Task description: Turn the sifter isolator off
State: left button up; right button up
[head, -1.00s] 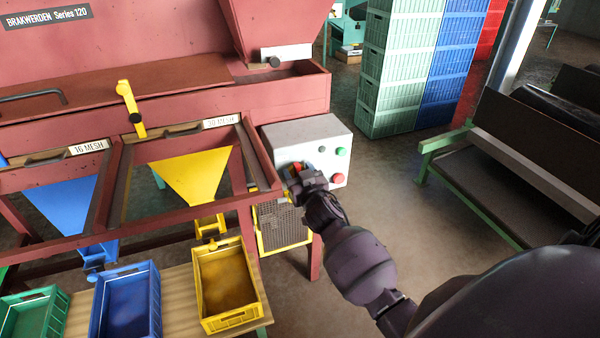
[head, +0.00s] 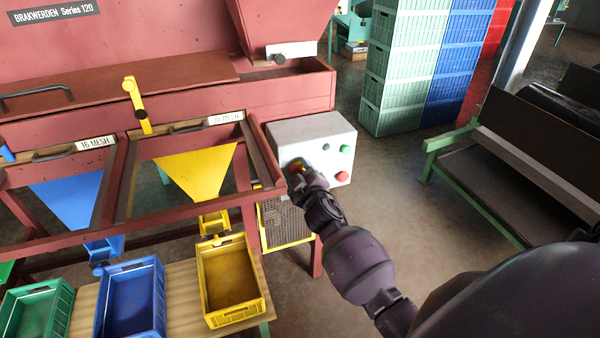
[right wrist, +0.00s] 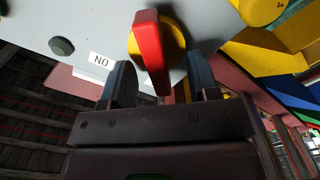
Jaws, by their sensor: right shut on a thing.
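The sifter isolator is a red handle (right wrist: 150,50) on a yellow round base (right wrist: 177,42), on the left part of the grey control box (head: 310,132). In the right wrist view the handle runs nearly up and down the picture, and an ON label (right wrist: 101,61) reads upside down to its left. My right gripper (head: 299,172) is at the box front, shut on the handle, which shows between its two fingers in the right wrist view (right wrist: 162,80). In the head view the gripper partly hides the isolator. My left gripper is not in view.
A green button (head: 345,149) and a red button (head: 342,176) sit right of the isolator. The red sifter frame (head: 262,165) is close on the left. A yellow crate (head: 262,290) stands below left. Open floor (head: 400,200) lies to the right.

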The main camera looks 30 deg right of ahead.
dwell(0.5)
jog(key=o, duration=0.9)
jog(key=shift+s, duration=0.15)
jog(key=v, duration=1)
jog(key=shift+s, duration=0.3)
jog(key=s+a+f+m+g+y, duration=0.1)
jog(key=s+a+f+g, duration=0.1)
jog(key=s+f, duration=0.3)
jog(key=s+a+f+m+g+y, duration=0.1)
jog(key=s+a+f+m+g, duration=0.1)
jog(key=s+f, duration=0.3)
jog(key=s+a+f+m+g+y, duration=0.1)
jog(key=s+a+f+m+y, duration=0.1)
jog(key=s+f, duration=0.3)
jog(key=shift+s+a+g, duration=0.15)
jog(key=shift+s+g, duration=0.05)
jog(key=shift+s, duration=0.85)
jog(key=shift+s+a+g, duration=0.1)
jog(key=shift+s+g, duration=0.1)
jog(key=shift+s, duration=0.85)
